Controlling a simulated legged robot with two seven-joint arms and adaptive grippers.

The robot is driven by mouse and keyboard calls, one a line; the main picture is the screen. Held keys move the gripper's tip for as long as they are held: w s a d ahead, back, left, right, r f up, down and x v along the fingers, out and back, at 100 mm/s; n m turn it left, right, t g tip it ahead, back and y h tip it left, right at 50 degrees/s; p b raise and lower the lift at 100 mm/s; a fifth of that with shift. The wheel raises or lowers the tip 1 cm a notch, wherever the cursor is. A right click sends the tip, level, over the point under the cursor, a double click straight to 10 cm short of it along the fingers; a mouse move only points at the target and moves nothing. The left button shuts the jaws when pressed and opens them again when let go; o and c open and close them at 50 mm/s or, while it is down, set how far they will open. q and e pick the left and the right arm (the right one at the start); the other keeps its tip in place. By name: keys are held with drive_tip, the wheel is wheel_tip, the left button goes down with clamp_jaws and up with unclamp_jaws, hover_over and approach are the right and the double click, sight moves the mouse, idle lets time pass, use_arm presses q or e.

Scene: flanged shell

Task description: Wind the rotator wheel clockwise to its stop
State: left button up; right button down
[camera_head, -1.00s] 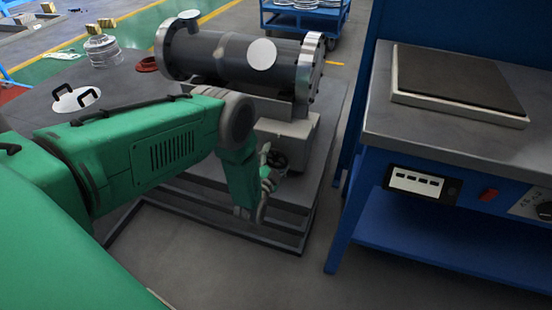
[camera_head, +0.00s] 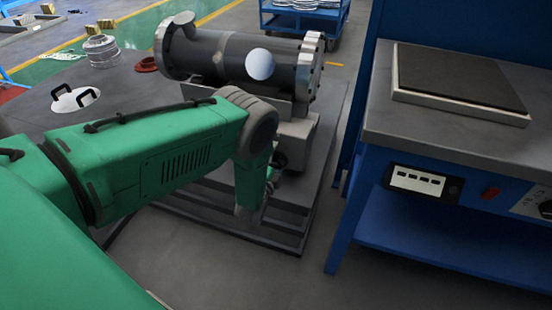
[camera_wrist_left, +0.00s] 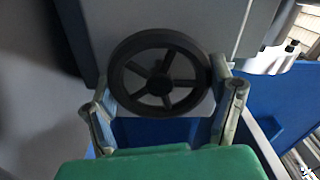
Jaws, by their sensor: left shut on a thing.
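The rotator wheel (camera_wrist_left: 158,84) is a dark spoked handwheel, seen nearly face-on in the left wrist view. In the head view only a dark bit of it (camera_head: 279,160) shows past my wrist. My left gripper (camera_wrist_left: 164,78) has one finger on each side of the wheel and is shut on its rim. In the head view the left gripper (camera_head: 268,190) is in front of the stand, mostly hidden behind my wrist. A grey flanged shell (camera_head: 222,55) lies above the wheel's pale housing (camera_head: 298,140). My right gripper is not in view.
A blue workbench (camera_head: 375,195) with a dark-topped plate (camera_head: 458,78) stands close on the right. A blue cart (camera_head: 305,18) stands behind. Bare floor lies in front of the stand.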

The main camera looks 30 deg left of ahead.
use_arm(q)
drive_tip(key=shift+w+d, duration=0.1)
drive_tip(key=shift+d, duration=0.05)
drive_tip(key=o, duration=1.1)
drive_tip(key=shift+f, duration=0.15)
drive_tip(key=shift+s, duration=0.2)
drive_tip(key=v, duration=1.1)
drive_tip(key=shift+s, duration=0.25)
drive_tip(key=shift+f, duration=0.1)
